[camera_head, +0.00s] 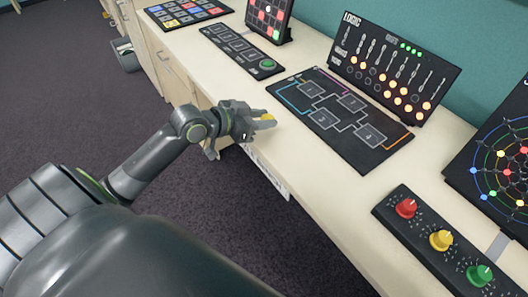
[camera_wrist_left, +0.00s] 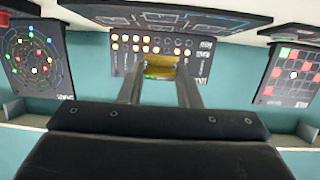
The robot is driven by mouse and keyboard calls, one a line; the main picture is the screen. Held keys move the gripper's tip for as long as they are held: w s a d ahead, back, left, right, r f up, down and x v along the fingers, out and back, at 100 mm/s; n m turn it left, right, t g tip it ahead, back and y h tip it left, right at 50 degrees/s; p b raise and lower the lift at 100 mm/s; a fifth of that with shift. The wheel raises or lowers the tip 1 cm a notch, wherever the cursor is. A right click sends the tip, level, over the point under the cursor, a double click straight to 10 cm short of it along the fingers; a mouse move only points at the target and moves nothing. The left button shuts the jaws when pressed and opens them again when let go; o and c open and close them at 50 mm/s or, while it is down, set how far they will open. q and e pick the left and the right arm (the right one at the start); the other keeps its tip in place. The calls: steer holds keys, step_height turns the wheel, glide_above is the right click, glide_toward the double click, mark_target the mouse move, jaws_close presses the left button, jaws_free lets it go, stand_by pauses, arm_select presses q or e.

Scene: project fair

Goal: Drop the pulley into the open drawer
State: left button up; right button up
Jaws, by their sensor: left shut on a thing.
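A small yellow piece, which looks like the pulley (camera_head: 267,117), sits between the fingertips of my left gripper (camera_head: 262,121). The left gripper is shut on it, just over the front edge of the counter in the head view. In the left wrist view the yellow piece (camera_wrist_left: 161,68) shows between the two grey fingers. What looks like a pulled-out drawer (camera_head: 122,20) juts from the counter front at the far upper left, well away from the gripper; its inside is not clear. My right gripper is not in view.
The pale counter holds a dark circuit board (camera_head: 340,117), an upright LOGIC panel (camera_head: 393,67), a button strip (camera_head: 243,52) and a knob panel (camera_head: 440,240). A grey box (camera_head: 125,55) is at the far left. Dark floor (camera_head: 60,100) lies clear in front.

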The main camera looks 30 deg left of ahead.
arm_select(q)
steer(key=w+a+b, duration=0.2)
steer(key=a, duration=0.1)
glide_above(258, 141)
steer(key=shift+n+y, duration=0.3)
step_height(258, 141, down, 6)
steer(key=shift+r, duration=0.1)
steer(key=shift+f+b, duration=0.5)
steer(key=shift+f, duration=1.85)
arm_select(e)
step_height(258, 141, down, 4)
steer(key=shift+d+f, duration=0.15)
arm_select(q)
steer(key=shift+d, duration=0.1)
steer(key=shift+f, duration=0.1)
steer(key=o, duration=1)
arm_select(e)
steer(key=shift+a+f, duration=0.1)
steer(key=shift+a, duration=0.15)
